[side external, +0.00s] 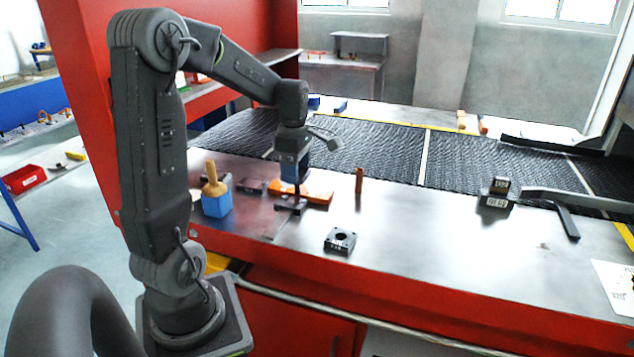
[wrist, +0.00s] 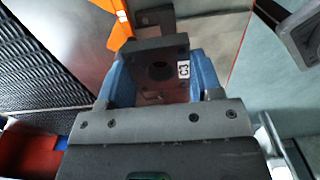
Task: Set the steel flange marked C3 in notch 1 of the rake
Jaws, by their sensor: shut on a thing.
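The steel flange marked C3 (wrist: 145,85) is a dark plate with a round hole and a white C3 label. In the wrist view it sits between the blue fingers of my gripper (wrist: 163,78), which is shut on it. In the side view my gripper (side external: 294,188) points down, and the dark flange (side external: 290,206) shows at its tip, low over the steel table. An orange piece (side external: 318,192), which may be the rake, lies just behind it. The orange piece (wrist: 119,36) also shows in the wrist view with a small white label; its notches are not clear.
Another dark flange (side external: 340,240) lies nearer the front edge. A blue block with a wooden knob (side external: 216,197) stands left of my gripper. A wooden peg (side external: 359,181) stands to the right. Dark blocks (side external: 496,193) sit farther right. The mesh belt (side external: 380,150) runs behind. The table's middle right is clear.

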